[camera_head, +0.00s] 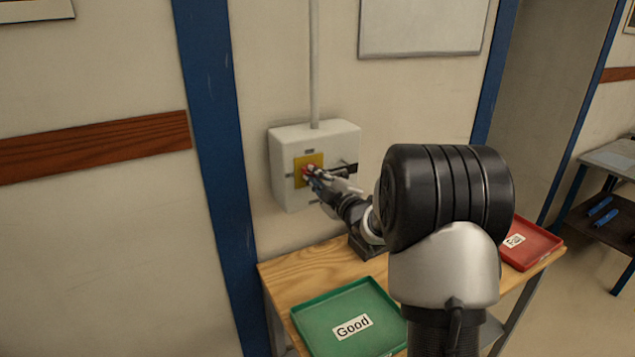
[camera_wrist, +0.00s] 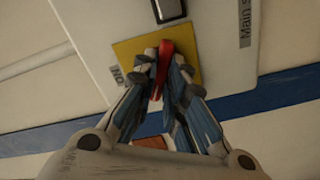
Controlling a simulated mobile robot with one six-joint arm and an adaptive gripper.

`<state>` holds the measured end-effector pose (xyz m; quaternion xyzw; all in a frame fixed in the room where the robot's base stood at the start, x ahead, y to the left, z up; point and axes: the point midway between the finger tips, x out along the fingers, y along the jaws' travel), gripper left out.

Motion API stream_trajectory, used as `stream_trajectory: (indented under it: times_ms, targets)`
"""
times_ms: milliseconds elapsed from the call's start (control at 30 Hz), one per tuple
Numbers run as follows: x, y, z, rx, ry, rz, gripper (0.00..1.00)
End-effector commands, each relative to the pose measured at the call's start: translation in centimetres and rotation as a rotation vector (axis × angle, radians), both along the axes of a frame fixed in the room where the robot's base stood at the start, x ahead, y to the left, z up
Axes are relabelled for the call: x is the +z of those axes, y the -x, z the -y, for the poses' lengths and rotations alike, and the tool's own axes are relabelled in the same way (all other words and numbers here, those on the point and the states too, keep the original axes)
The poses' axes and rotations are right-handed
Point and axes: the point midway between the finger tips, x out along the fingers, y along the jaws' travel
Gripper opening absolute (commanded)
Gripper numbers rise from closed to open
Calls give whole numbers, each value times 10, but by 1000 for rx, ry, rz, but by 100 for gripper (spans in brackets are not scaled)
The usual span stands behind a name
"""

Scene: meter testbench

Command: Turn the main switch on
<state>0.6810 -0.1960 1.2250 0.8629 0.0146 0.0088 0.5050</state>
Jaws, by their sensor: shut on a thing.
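The main switch is a red handle (camera_wrist: 164,62) on a yellow plate (camera_wrist: 127,48), on the front of a white wall box (camera_head: 288,141). The yellow plate also shows in the head view (camera_head: 300,162). My gripper (camera_wrist: 162,72) is at the plate with its fingers closed on the red handle, one finger on each side. In the head view my gripper (camera_head: 314,174) reaches the box front from the right and covers part of the switch. In the wrist view a label "Main s..." (camera_wrist: 245,25) is partly cut off.
A wooden table (camera_head: 283,271) stands below the box. On it lie a green tray marked "Good" (camera_head: 318,318) and a red tray (camera_head: 541,243) at the right. A grey conduit (camera_head: 314,70) runs up from the box. A blue post (camera_head: 215,130) stands left of it.

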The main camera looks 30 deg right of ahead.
Motion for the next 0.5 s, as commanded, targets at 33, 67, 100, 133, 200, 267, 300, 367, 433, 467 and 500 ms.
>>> stream_trajectory:
  times_ms: [33,67,100,133,200,267,300,367,433,467,500]
  targets:
    - [-1,0,0,0,-42,-1,0]
    - [-1,0,0,0,-71,-2,0]
    - [-1,0,0,0,-108,-4,0]
    - [-1,0,0,-1,-137,-5,0]
    - [-1,0,0,0,-204,-8,0]
    - [0,0,0,0,-261,-10,0]
    - [0,0,0,0,-299,-12,0]
    - [0,0,0,0,-356,-13,0]
    - [0,0,0,0,-423,-16,0]
    - [0,0,0,0,-451,-17,0]
    - [0,0,0,0,-489,-18,0]
